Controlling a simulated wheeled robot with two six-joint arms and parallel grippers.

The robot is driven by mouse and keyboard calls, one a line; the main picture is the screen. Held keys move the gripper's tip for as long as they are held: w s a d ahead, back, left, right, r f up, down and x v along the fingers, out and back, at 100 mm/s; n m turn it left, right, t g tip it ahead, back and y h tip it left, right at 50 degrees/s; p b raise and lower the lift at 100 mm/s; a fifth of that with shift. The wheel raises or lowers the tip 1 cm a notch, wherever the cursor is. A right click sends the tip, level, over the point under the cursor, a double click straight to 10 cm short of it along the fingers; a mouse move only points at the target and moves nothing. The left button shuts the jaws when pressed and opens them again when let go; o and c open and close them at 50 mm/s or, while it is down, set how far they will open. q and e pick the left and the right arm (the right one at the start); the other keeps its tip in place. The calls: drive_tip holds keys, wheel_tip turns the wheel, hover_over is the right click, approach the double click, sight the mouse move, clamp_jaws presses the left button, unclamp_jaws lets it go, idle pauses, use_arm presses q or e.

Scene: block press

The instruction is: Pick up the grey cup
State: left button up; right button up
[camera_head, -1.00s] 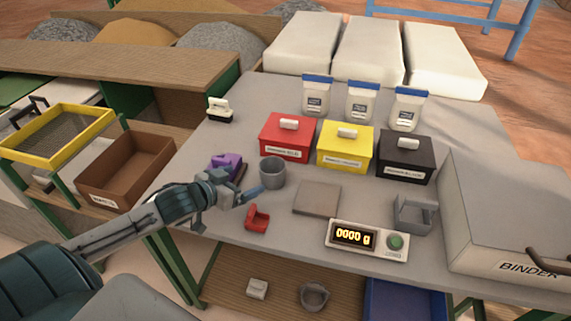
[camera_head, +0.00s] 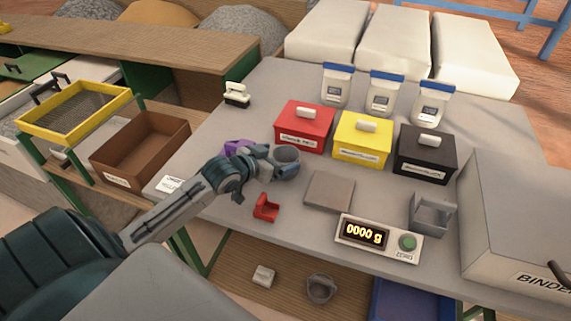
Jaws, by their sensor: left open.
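The grey cup (camera_head: 287,155) stands upright on the grey table, in front of the red box. My left gripper (camera_head: 276,167) is open at the cup's near left side, and its fingers hide the cup's lower part. I cannot tell whether the fingers touch it. My right gripper is not in view.
A red scoop (camera_head: 266,207), a grey plate (camera_head: 329,191) and a scale (camera_head: 379,238) reading 0000 g lie near the front. A purple object (camera_head: 237,147) is left of the cup. Red (camera_head: 304,128), yellow (camera_head: 362,140) and black (camera_head: 426,153) lidded boxes stand behind.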

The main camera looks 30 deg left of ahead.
sight(293, 154)
use_arm(q)
drive_tip(key=x, duration=0.3)
drive_tip(key=shift+w+d+f, duration=0.1)
drive_tip(key=shift+w+f, duration=0.1)
drive_tip(key=shift+f, duration=0.1)
drive_tip(key=shift+w+f, duration=0.1)
drive_tip(key=shift+w, duration=0.1)
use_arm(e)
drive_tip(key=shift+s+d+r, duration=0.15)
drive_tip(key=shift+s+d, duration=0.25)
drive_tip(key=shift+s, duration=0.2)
